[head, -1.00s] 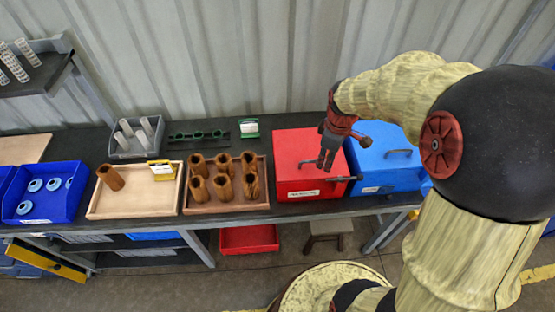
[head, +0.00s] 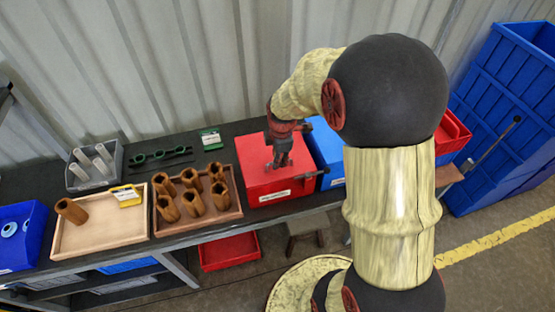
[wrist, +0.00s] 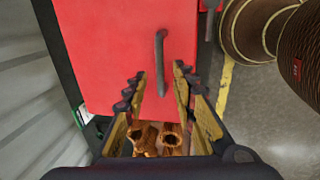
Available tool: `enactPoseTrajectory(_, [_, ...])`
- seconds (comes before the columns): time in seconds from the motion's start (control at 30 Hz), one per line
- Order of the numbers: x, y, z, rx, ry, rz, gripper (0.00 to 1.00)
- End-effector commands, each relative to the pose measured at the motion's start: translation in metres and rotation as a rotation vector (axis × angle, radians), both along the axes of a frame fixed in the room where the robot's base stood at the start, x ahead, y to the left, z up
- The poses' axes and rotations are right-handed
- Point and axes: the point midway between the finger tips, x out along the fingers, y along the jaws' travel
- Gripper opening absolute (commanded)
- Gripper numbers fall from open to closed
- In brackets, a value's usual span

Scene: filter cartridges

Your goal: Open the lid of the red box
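The red box (head: 258,183) stands on the bench with its lid shut. Its top fills much of the wrist view (wrist: 100,45), with a dark bar handle (wrist: 160,62) on it. My gripper (head: 282,160) is over the lid, pointing down. In the wrist view its two fingers (wrist: 160,85) are spread, with nothing between them but the near end of the handle in line with the gap. The gripper hides most of the handle in the head view. I cannot tell whether the fingers touch the handle.
A blue box (head: 328,150) stands close on the right. A dark bar (head: 312,175) sticks out near the red box's front right corner. A wooden tray (head: 228,213) of brown cartridges is close on the left. A stool (head: 308,225) stands below.

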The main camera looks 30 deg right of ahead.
Motion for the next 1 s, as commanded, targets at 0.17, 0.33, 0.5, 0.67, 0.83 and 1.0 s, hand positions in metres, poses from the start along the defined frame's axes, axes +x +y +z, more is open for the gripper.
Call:
enactPoseTrajectory(0.17, [0.0018, -0.0005, -0.0110, 0.000, 0.000, -0.001, 0.27])
enactPoseTrajectory(0.33, [0.0021, -0.0006, -0.0116, 0.000, 0.000, -0.001, 0.27])
enactPoseTrajectory(0.5, [0.0020, -0.0006, -0.0115, 0.000, 0.000, -0.001, 0.23])
enactPoseTrajectory(0.67, [0.0020, -0.0006, -0.0115, 0.000, 0.000, -0.001, 0.13])
enactPoseTrajectory(0.83, [0.0020, -0.0006, -0.0115, 0.000, 0.000, -0.001, 0.04])
enactPoseTrajectory(1.0, [0.0020, -0.0006, -0.0114, 0.000, 0.000, -0.001, 0.00])
